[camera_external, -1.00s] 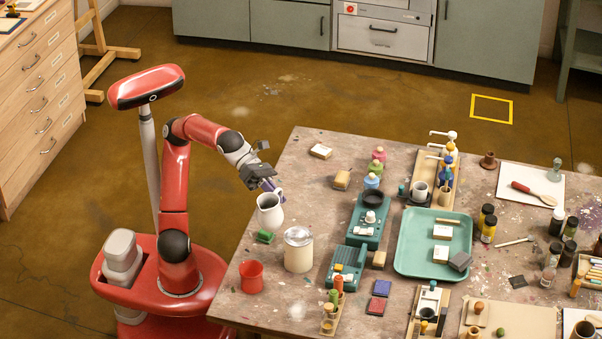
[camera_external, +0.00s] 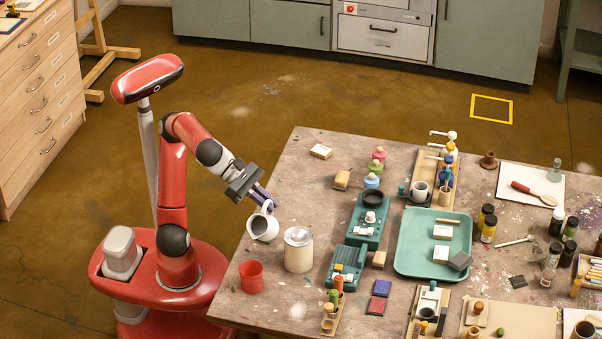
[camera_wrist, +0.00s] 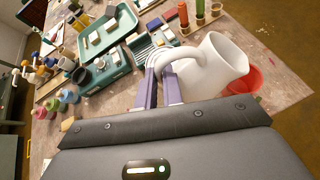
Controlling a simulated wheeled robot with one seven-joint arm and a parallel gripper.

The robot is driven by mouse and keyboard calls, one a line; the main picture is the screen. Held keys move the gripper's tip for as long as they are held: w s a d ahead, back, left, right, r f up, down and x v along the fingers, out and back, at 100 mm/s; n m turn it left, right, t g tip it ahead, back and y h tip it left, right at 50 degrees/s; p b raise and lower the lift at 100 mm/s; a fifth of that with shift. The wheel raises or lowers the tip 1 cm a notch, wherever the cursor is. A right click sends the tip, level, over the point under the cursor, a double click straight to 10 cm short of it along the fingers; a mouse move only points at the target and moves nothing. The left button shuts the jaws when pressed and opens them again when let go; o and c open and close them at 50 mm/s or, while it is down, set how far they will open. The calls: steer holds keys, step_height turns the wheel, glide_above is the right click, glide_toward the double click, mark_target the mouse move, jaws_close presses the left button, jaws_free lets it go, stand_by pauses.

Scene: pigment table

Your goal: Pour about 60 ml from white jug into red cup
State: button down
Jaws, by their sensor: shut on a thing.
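The white jug (camera_external: 263,228) is off the table and tilted, above the table's left edge. My gripper (camera_external: 265,200) is shut on its handle, with purple fingers pointing down. In the wrist view, my gripper (camera_wrist: 160,88) holds the handle of the jug (camera_wrist: 212,66). The red cup (camera_external: 251,277) stands upright on the table, below and slightly left of the jug, apart from it in the external view. In the wrist view, the cup (camera_wrist: 247,80) is partly hidden behind the jug. No stream of liquid is visible, and the cup's contents cannot be made out.
A cream canister with a grey lid (camera_external: 298,250) stands close to the right of the jug and cup. Teal devices (camera_external: 366,222) and a teal tray (camera_external: 405,262) lie farther right. The table's left edge (camera_external: 228,284) is near the cup.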

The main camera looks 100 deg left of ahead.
steer(key=shift+d+r+m+y, duration=0.15)
steer(key=shift+d+m+y, duration=0.25)
steer(key=shift+m, duration=0.1)
steer(key=shift+s+d+r+m+t+y+p, duration=0.1)
steer(key=shift+d+m+t+y+p, duration=0.2)
steer(key=shift+d+m+y+p, duration=0.6)
steer(key=shift+s+f+p, duration=0.1)
steer(key=shift+f+p, duration=0.1)
steer(key=shift+p, duration=0.4)
stand_by(1.2)
steer(key=shift+s+d+f+m+t+y, duration=0.15)
steer(key=shift+d+f+m+y, duration=0.15)
steer(key=shift+d, duration=0.25)
steer(key=shift+d+f+m+t+y, duration=0.15)
steer(key=shift+d+f+m+y, duration=0.05)
steer(key=shift+d+f+y, duration=0.25)
stand_by(0.3)
